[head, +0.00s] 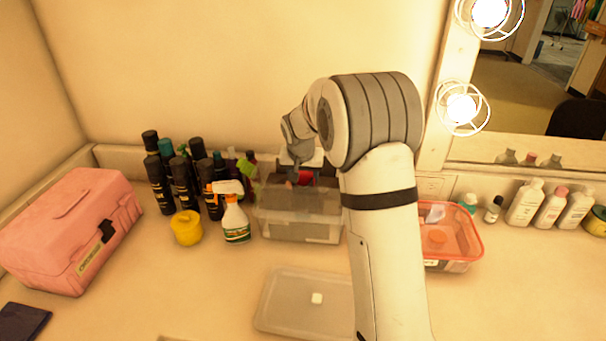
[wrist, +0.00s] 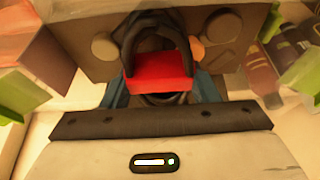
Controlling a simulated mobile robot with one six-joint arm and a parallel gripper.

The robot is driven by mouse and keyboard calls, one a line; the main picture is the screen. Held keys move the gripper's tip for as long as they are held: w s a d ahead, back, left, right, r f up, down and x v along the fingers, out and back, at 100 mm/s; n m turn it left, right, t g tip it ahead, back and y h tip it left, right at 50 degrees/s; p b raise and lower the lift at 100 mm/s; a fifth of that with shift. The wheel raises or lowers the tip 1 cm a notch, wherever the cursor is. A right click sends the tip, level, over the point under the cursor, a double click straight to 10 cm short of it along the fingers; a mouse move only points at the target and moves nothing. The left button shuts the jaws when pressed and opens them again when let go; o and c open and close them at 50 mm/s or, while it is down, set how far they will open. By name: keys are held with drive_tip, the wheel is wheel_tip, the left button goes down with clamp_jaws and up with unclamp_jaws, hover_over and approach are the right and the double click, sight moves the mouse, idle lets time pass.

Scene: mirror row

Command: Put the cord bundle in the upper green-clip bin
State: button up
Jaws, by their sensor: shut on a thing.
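My gripper (wrist: 160,95) is shut on the cord bundle (wrist: 150,35), a black loop of cord with a red band, in the wrist view. In the head view my gripper (head: 300,178) is at the mouth of the clear green-clip bin (head: 300,228), mostly hidden by my arm. A green clip (head: 248,190) shows at the bin's left side. In the wrist view green clips show at the left (wrist: 20,95) and right (wrist: 300,78). I cannot tell how deep the bundle is in the bin, or clearly separate upper and lower bins.
Dark bottles (head: 182,185), a yellow jar (head: 186,228) and a spray bottle (head: 235,220) stand left of the bin. A pink case (head: 70,230) is at the far left. A clear lid (head: 300,305) lies in front. A red-rimmed tub (head: 450,240) is right of my arm.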

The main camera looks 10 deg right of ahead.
drive_tip(key=shift+f, duration=0.2)
drive_tip(key=o, duration=1.1)
drive_tip(key=shift+r, duration=0.1)
